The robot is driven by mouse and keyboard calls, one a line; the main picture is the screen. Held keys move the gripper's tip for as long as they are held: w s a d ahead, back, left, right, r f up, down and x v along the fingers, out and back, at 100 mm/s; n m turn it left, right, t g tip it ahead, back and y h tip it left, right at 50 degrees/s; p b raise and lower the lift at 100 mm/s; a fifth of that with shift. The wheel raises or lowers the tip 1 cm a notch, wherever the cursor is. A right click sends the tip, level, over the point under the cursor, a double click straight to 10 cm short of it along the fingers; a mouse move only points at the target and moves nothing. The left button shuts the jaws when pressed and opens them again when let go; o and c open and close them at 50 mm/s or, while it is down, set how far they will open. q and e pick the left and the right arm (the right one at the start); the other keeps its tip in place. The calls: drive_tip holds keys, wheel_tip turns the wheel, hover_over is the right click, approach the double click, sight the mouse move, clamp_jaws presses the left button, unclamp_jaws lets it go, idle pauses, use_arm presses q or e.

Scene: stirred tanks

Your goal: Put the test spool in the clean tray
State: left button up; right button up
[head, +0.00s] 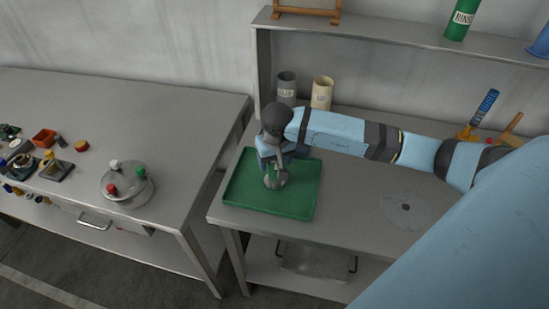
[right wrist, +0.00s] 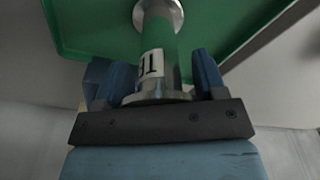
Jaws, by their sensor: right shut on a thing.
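The test spool is a green pipe piece with metal flanges and a white label. In the right wrist view the spool (right wrist: 158,55) stands between the blue fingers of my right gripper (right wrist: 155,85). In the head view the spool (head: 276,178) is over the green tray (head: 240,190), partly hidden by my right gripper (head: 270,162). My right gripper is shut on the spool. The green tray lies on the right bench; it also shows behind the spool in the right wrist view (right wrist: 88,35). I cannot tell whether the spool touches the tray floor. My left gripper is out of view.
A left bench (head: 160,100) holds a round metal lid (head: 127,186) with coloured knobs and several small parts. Grey (head: 287,88) and cream (head: 322,93) canisters stand behind the tray. A shelf (head: 400,38) runs above. A flat disc (head: 405,207) lies on the right bench.

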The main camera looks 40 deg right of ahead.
drive_tip(key=shift+f, duration=0.15)
drive_tip(key=shift+f, duration=0.1)
drive_tip(key=o, duration=1)
drive_tip(key=shift+o, duration=0.2)
drive_tip(key=shift+r, duration=0.3)
drive_tip(key=r, duration=0.3)
drive_tip(key=r+b, duration=0.1)
drive_tip(key=r, duration=0.3)
drive_tip(key=s+r+b, duration=0.1)
drive_tip(key=r, duration=0.2)
drive_tip(key=shift+s+a+r, duration=0.1)
drive_tip(key=shift+a+r, duration=0.1)
drive_tip(key=shift+r, duration=0.1)
drive_tip(key=shift+s+r, duration=0.1)
drive_tip(key=shift+r, duration=0.4)
